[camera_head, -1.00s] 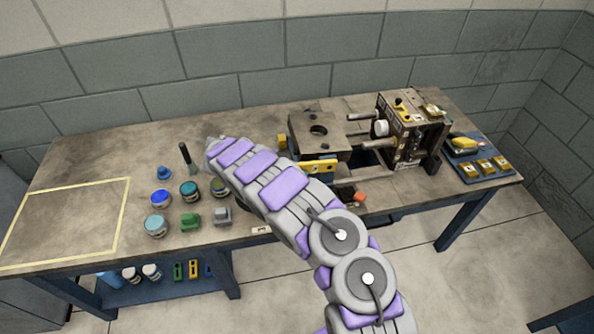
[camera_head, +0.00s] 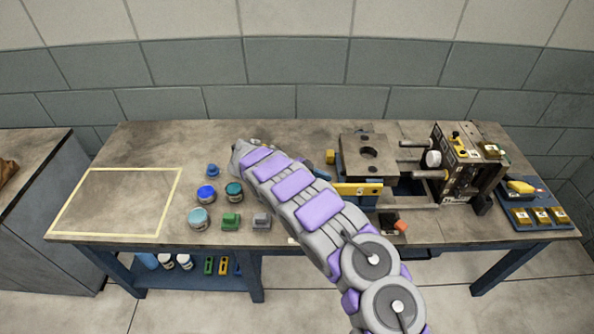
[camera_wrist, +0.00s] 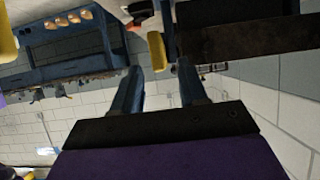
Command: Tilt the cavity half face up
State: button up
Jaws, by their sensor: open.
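A grey-brown mould block with a round hole in its upper face (camera_head: 368,153), seemingly the cavity half, lies right of centre on the bench in the head view. A yellow bar (camera_head: 357,190) runs along its front. The other mould part (camera_head: 458,165), with several metal pillars pointing left, stands to its right. In the wrist view my gripper (camera_wrist: 157,85) has its two blue fingers apart with nothing clearly between them. A dark brown block (camera_wrist: 260,35) shows beyond the fingers at the upper right; I cannot tell which part it is. My arm hides the gripper in the head view.
Several jars (camera_head: 206,194) and green and grey small blocks (camera_head: 231,221) stand left of my arm. A blue tray (camera_head: 535,205) with yellow pieces is at the right end. The yellow-outlined area (camera_head: 115,200) at the left is clear. A brick wall (camera_head: 300,100) stands behind.

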jog(key=p+v, duration=0.2)
jog(key=v, duration=0.8)
jog(key=shift+a, duration=0.3)
dwell(0.4)
jog(key=s+d+r+n+g+y, duration=0.4)
jog(key=s+d+r+n, duration=0.6)
jog(key=s+d+r, duration=0.7)
jog(key=s+a+n+t+y, duration=0.2)
jog(key=s+n+y, duration=0.6)
jog(key=s, duration=2.2)
jog(key=shift+s, duration=0.15)
